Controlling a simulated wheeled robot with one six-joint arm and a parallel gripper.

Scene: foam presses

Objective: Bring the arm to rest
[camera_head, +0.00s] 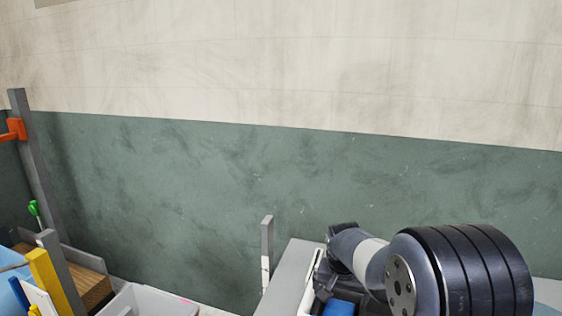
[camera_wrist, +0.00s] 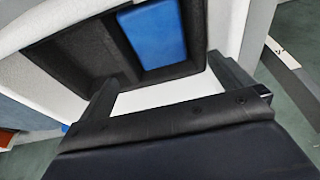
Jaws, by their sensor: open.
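My gripper (camera_wrist: 160,69) shows in the wrist view with its two dark fingers spread apart and nothing between them. Beyond the fingertips is a black, foam-like tray (camera_wrist: 75,55) with a blue block or insert (camera_wrist: 153,32) in one recess. I cannot tell how far the fingertips are above it. In the head view my arm reaches in at the lower right, bent downward over a grey surface. A bit of the blue piece (camera_head: 338,308) shows below the arm; my fingers there are mostly hidden.
A grey bench or panel top (camera_head: 290,272) lies left of my arm, with a short grey post (camera_head: 267,240) beside it. At lower left are a pale bin (camera_head: 155,301), a yellow upright (camera_head: 48,280) and a tall grey post (camera_head: 35,160). A green and cream wall stands behind.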

